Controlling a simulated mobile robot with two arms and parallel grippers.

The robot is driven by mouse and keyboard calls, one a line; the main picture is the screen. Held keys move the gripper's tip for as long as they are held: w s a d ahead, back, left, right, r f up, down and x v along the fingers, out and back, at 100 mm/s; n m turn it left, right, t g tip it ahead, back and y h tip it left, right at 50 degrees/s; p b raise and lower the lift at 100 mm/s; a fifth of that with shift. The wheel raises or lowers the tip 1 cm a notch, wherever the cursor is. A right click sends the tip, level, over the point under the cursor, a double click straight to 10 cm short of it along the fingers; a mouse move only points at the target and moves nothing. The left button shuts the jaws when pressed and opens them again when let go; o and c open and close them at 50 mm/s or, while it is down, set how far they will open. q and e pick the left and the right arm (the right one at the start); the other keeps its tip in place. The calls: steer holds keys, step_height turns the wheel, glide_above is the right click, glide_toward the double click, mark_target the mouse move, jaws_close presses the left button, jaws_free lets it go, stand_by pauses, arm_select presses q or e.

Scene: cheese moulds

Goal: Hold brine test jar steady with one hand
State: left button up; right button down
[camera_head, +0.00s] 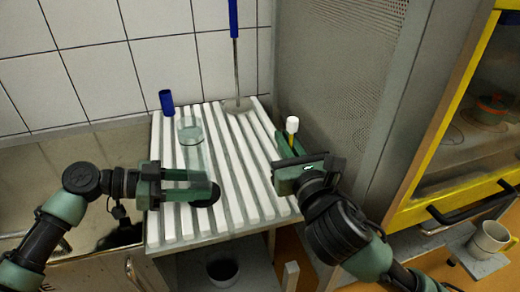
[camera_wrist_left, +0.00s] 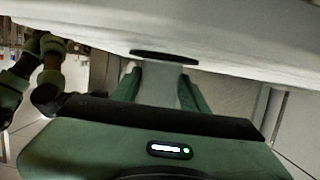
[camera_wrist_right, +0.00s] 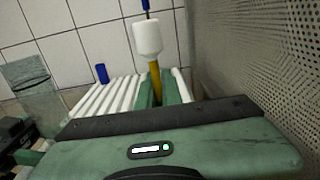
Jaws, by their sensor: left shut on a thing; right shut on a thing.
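The brine test jar (camera_head: 193,153) is a clear, see-through cylinder above the slatted rack, with a dark round base (camera_head: 208,197). My left gripper (camera_head: 188,184) is shut on its lower part from the left. In the left wrist view the jar (camera_wrist_left: 158,90) shows as a pale body between the fingers, with its dark base (camera_wrist_left: 165,56) beyond. I cannot tell whether the base touches the slats. The jar's upper part (camera_wrist_right: 28,78) shows in the right wrist view. My right gripper (camera_head: 287,148) is shut on a yellow stick (camera_wrist_right: 155,78) with a white cylindrical head (camera_wrist_right: 146,37), held upright.
A long tool with a blue handle (camera_head: 233,18) stands at the back. A perforated metal panel (camera_head: 335,70) and a yellow-framed cabinet (camera_head: 440,120) bound the right. A mug (camera_head: 487,240) sits lower right.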

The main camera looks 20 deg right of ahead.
steer(key=w+a+r+m+h, duration=0.1)
steer(key=w+a+r, duration=0.55)
steer(key=r, duration=0.35)
steer(key=a+r+n+y, duration=0.1)
steer(key=a+r, duration=1)
steer(key=a, duration=0.1)
steer(key=shift+s+r, duration=0.3)
steer(key=shift+r, duration=0.1)
step_height(320, 180, down, 14)
stand_by(0.5)
